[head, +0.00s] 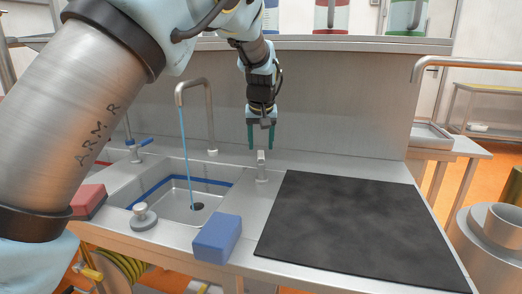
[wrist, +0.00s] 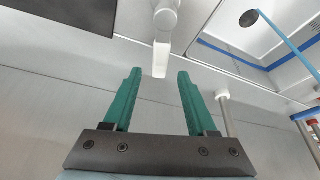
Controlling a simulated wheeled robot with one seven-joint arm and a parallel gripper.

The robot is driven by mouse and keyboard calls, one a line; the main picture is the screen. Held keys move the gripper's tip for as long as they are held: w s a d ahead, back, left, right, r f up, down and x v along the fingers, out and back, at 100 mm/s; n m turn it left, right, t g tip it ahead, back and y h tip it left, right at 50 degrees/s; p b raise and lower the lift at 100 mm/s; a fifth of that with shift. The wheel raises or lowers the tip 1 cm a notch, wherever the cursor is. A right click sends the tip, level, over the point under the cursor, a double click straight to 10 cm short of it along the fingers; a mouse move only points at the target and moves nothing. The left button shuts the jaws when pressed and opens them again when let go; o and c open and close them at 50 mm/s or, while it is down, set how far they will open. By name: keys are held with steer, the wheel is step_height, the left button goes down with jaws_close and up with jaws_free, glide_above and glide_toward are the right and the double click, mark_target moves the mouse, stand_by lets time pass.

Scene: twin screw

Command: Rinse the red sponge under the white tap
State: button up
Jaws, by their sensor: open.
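My gripper (head: 261,138) has two green fingers. It is open and empty, pointing down above a small pale lever fixture (head: 262,166) behind the counter's sink. In the wrist view, the lever (wrist: 163,45) stands beyond the gap between the fingertips (wrist: 157,75), apart from them. The red sponge (head: 88,199) lies at the left on the counter, partly hidden by my arm. A grey gooseneck tap (head: 210,115) stands behind the sink. A blue stream (head: 186,150) runs from its spout into the basin. I cannot tell which part is the white tap.
A blue sponge (head: 217,238) sits at the sink's front right edge. A round knob (head: 143,216) stands at the front left. A blue-handled fixture (head: 138,145) is behind the basin (head: 222,186), which has a blue band. A black mat (head: 355,228) covers the right counter, clear of objects.

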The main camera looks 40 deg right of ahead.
steer(key=b+v, duration=0.1)
steer(key=v, duration=0.7)
steer(key=shift+f, duration=0.1)
